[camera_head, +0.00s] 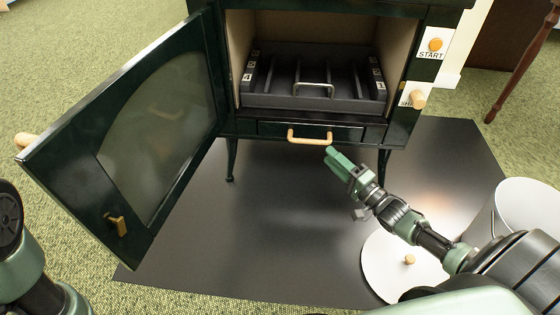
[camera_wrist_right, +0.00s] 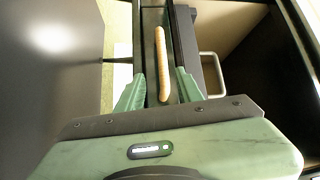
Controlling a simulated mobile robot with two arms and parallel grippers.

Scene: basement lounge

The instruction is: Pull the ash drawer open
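The ash drawer (camera_head: 268,129) is a narrow dark front below the stove's open chamber. It looks shut. Its light wooden bar handle (camera_head: 310,140) sticks out in front. My right gripper (camera_head: 333,155) is just in front of the handle, near its right end. In the right wrist view, the handle (camera_wrist_right: 162,62) lies between the two green fingers of the right gripper (camera_wrist_right: 160,88), with gaps on both sides, so the gripper is open. Parts of my left arm show at the lower left of the head view, but its gripper is not in view.
The stove door (camera_head: 75,165) stands wide open at left. A dark tray with a metal handle (camera_head: 314,88) sits in the chamber. A white bucket (camera_head: 525,205) and round lid (camera_head: 385,265) are at right. The dark floor mat (camera_head: 270,220) is clear before the drawer.

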